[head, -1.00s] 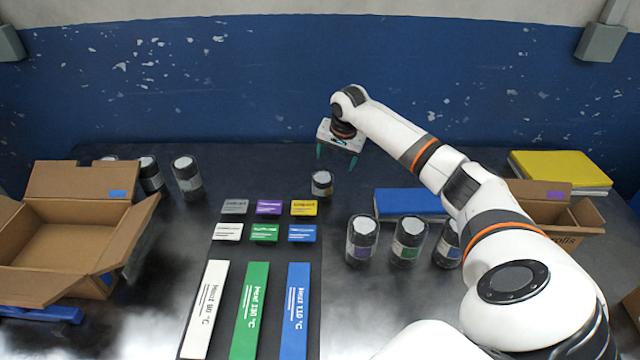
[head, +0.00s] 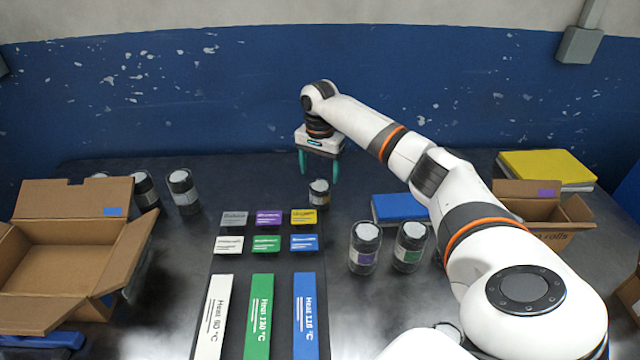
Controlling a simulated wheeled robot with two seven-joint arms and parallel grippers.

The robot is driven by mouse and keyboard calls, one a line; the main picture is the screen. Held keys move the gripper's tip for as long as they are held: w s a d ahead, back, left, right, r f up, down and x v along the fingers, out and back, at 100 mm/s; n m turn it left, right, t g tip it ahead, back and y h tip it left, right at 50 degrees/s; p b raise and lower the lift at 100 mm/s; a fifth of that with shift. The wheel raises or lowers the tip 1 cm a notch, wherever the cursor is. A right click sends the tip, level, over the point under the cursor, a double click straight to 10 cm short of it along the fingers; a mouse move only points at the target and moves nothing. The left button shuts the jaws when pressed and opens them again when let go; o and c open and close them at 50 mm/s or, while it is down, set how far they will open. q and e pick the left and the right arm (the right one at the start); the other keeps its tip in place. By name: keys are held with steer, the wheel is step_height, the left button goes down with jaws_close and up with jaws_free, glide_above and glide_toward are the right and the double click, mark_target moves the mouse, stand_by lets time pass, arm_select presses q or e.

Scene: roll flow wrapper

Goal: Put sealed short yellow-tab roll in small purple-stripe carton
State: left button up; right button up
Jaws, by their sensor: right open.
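A short dark roll with a white top and a yellowish label (head: 319,194) stands upright behind the yellow card. My right gripper (head: 319,170) is open, its teal fingers pointing down, above and slightly behind this roll; I cannot tell if they are apart from it in depth. The small carton with a purple mark (head: 528,208) stands open at the right, partly hidden by my right arm. My left gripper is not in view.
A large open carton with a blue mark (head: 70,200) stands at the left. Taller rolls (head: 365,247) stand right of the cards, others (head: 184,191) back left. Coloured cards and heat strips (head: 259,315) lie mid-table. A blue block (head: 400,208) and yellow-topped stack (head: 547,167) lie to the right.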

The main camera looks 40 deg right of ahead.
mark_target(320, 186)
step_height(320, 186, down, 4)
steer(key=shift+s+f, duration=0.1)
steer(key=shift+f, duration=0.05)
steer(key=c, duration=1.2)
